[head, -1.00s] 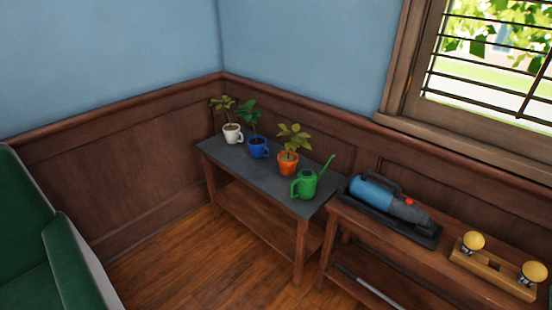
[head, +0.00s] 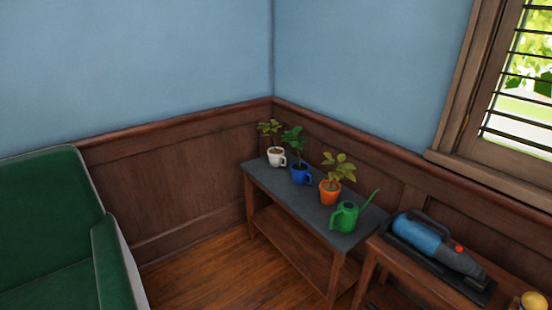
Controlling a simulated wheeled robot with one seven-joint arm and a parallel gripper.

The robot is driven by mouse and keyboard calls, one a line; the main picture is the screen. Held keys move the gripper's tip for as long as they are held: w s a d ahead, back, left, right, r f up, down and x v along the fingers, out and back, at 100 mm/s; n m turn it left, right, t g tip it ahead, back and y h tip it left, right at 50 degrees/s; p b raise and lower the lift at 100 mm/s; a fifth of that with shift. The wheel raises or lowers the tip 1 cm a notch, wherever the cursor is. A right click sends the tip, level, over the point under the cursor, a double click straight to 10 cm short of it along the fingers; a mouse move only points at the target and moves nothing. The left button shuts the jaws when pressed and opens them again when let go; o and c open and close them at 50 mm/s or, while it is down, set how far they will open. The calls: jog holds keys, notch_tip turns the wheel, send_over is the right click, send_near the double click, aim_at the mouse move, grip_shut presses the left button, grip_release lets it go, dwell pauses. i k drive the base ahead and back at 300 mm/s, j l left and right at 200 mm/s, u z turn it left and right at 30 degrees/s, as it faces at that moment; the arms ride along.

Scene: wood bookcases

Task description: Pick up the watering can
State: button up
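The green watering can (head: 344,217) stands upright on the dark-topped wooden table (head: 268,187), near its front right end, in the head view. Its long spout points up and to the right. It stands just in front of a plant in an orange pot (head: 329,192). My gripper is not in view.
A plant in a blue mug (head: 300,174) and one in a white mug (head: 276,157) stand farther back on the table. A blue handheld vacuum (head: 430,241) lies on a second wooden table at right. A green armchair (head: 50,225) is at left, with open wood floor (head: 205,272) between.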

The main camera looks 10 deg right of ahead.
aim_at(347, 213)
jog(key=i+j+u, duration=0.1)
jog(key=i+j, duration=0.15)
jog(key=i, duration=0.45)
jog(key=i+j, duration=0.15)
jog(key=i, duration=0.55)
jog(key=i+j+u, duration=0.15)
jog(key=i, duration=0.55)
